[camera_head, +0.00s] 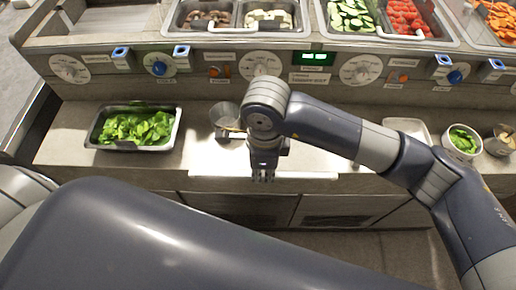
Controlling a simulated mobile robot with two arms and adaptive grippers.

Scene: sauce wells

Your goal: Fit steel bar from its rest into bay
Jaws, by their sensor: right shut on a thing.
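My right gripper (263,178) points down at the front edge of the counter, in the middle of the view. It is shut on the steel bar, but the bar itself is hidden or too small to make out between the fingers. The bay cannot be told for certain among the wells at the back, such as the well of pans (240,27) and the well with cucumber and tomato (382,43). My left arm crosses the foreground from the left, and its gripper is out of view.
A steel pan of green leaves (98,138) stands on the counter at left. A metal cup (222,113) stands just left of my right wrist. A pale tray (408,124) and a bowl of greens (462,141) are at right. A panel with knobs (262,66) rises behind.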

